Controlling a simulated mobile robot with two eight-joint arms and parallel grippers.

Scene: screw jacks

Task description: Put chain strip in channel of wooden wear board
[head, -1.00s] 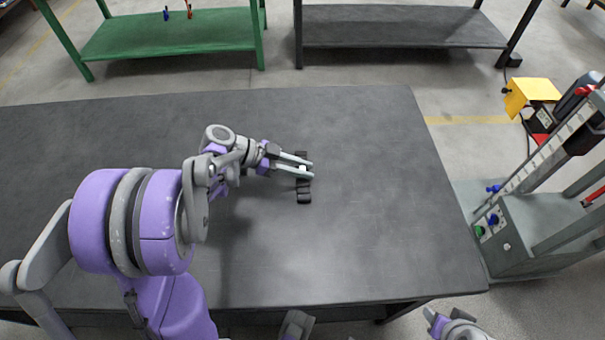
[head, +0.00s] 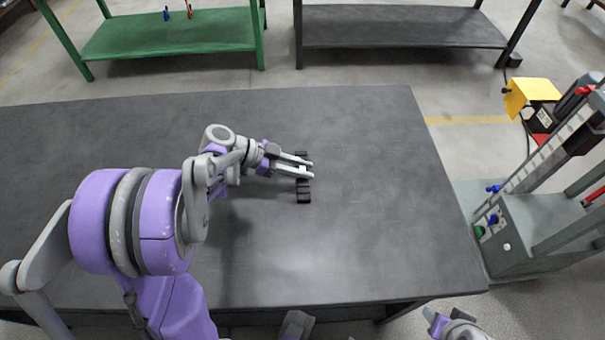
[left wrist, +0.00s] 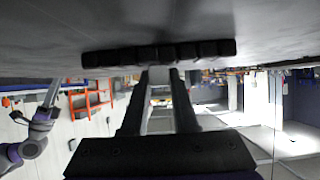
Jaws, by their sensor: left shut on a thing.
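The chain strip (head: 304,190) is a short, dark, segmented strip on the grey table, right of the table's middle. It runs roughly front to back in the head view. My left gripper (head: 311,170) reaches in from the left, with its pale fingers across the strip's middle, shut on it. In the left wrist view the strip (left wrist: 205,50) lies crosswise at the fingertips, close to the table surface; I cannot tell whether it touches. My right gripper (head: 432,316) shows only in part at the bottom edge, off the table, its jaws unclear. I see no wooden wear board.
The grey tabletop (head: 370,230) is otherwise clear around the strip. A grey machine (head: 530,230) with a yellow box (head: 530,95) stands beyond the table's right edge. A green bench (head: 170,35) and a dark bench (head: 400,27) stand behind, across a floor gap.

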